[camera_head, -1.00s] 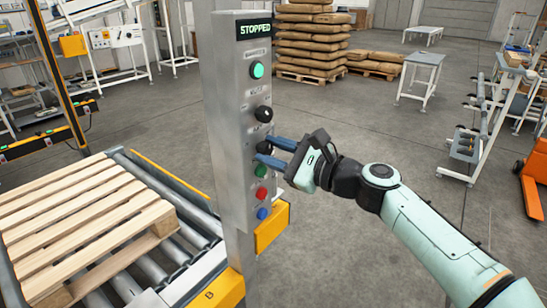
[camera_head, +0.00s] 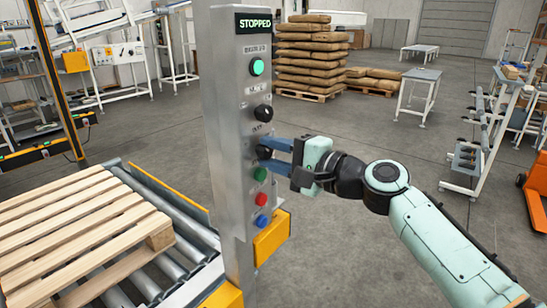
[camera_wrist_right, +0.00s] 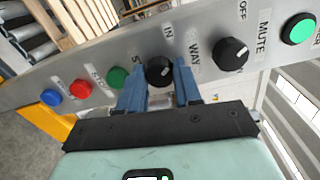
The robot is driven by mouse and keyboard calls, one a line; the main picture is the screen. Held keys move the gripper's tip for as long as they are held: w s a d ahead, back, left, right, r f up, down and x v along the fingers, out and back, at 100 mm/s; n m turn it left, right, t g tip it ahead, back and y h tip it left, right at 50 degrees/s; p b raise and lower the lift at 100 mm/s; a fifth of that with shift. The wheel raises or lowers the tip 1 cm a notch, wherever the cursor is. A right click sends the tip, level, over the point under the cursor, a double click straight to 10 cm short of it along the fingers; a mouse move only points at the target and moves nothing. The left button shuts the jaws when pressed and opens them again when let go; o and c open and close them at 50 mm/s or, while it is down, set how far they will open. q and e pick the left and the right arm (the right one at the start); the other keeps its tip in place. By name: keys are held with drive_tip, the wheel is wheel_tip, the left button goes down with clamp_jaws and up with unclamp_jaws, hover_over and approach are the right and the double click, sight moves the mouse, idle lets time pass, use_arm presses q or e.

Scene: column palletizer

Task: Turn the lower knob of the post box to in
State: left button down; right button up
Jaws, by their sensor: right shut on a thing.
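The post box (camera_head: 231,120) is a tall grey metal panel whose screen reads STOPPED. Its lower knob (camera_wrist_right: 160,70) is black and round, below the upper knob (camera_head: 263,113). My right gripper (camera_head: 277,155) reaches the panel from the right, its two blue fingers one above the other in the head view. In the wrist view the fingers (camera_wrist_right: 160,84) sit on either side of the lower knob, shut on it. The labels IN and WAY show near this knob in the wrist view. Its pointer direction is hard to read. My left gripper is not in view.
A green button (camera_head: 257,68) is above the knobs. Green (camera_head: 261,174), red (camera_head: 261,198) and blue (camera_head: 262,221) buttons sit below. A wooden pallet (camera_head: 75,230) lies on rollers at left.

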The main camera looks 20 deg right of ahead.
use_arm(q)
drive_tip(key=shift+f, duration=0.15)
use_arm(e)
drive_tip(key=shift+n, duration=0.3)
drive_tip(key=o, duration=1)
drive_tip(key=shift+o, duration=0.2)
drive_tip(key=shift+s, duration=0.1)
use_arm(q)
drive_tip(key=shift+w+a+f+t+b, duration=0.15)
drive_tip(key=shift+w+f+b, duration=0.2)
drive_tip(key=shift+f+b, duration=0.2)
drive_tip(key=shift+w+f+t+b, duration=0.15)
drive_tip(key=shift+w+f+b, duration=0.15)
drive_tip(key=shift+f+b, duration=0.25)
use_arm(e)
drive_tip(key=v, duration=1.3)
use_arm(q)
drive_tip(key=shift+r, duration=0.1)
use_arm(e)
drive_tip(key=shift+d, duration=0.15)
